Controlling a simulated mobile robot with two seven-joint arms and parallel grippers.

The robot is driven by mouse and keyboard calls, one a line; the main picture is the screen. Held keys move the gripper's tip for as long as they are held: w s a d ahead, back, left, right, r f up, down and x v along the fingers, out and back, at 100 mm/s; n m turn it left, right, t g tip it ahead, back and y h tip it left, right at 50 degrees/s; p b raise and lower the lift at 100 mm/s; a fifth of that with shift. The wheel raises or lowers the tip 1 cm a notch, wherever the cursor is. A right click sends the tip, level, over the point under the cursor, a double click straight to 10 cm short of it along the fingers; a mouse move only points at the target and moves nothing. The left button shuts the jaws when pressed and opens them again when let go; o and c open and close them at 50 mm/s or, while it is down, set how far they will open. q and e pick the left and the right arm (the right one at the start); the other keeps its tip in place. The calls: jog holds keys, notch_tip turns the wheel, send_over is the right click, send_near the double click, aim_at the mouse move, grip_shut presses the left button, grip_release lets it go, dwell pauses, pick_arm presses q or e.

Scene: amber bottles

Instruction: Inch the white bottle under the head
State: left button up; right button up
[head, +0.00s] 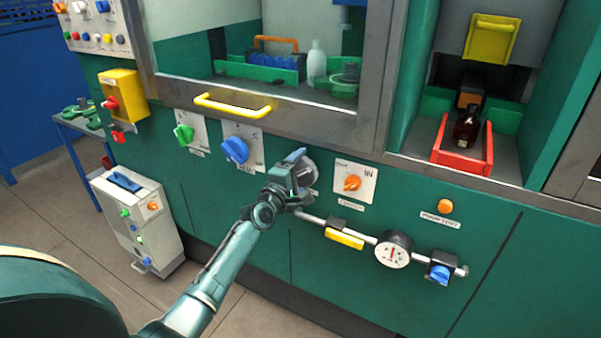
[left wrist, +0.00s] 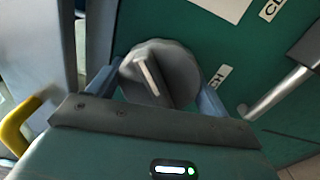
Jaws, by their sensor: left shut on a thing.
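The white bottle (head: 317,60) stands upright behind the window of the green machine, next to a green round fixture (head: 344,88). I cannot make out a head above it. My left gripper (head: 299,172) is at the front panel below the window, shut on a grey round knob with a raised pale bar. In the left wrist view the knob (left wrist: 160,75) sits between the two blue-grey fingers, and a label ending in "CH" (left wrist: 217,77) is beside it. My right gripper is not in view.
A blue knob (head: 235,150) and a green knob (head: 184,134) are left of my gripper; an orange knob (head: 352,183) is right. A yellow handle (head: 232,104) and a pipe with a gauge (head: 394,250) stick out. An amber bottle (head: 467,128) stands in a red tray (head: 462,158).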

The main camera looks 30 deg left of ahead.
pick_arm(q)
jog(key=m, duration=0.3)
jog(key=shift+m, duration=0.4)
jog(key=m, duration=0.3)
jog(key=shift+m+p, duration=0.3)
jog(key=shift+p, duration=0.1)
jog(key=m+p, duration=0.1)
jog(key=m, duration=0.3)
jog(key=shift+m, duration=1.2)
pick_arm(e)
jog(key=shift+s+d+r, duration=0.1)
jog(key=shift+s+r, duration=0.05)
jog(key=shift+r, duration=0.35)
pick_arm(q)
jog(key=o, duration=1)
jog(key=shift+c, duration=0.2)
jog(key=s+p, duration=0.1)
jog(key=s, duration=1.2)
jog(key=shift+a, duration=0.2)
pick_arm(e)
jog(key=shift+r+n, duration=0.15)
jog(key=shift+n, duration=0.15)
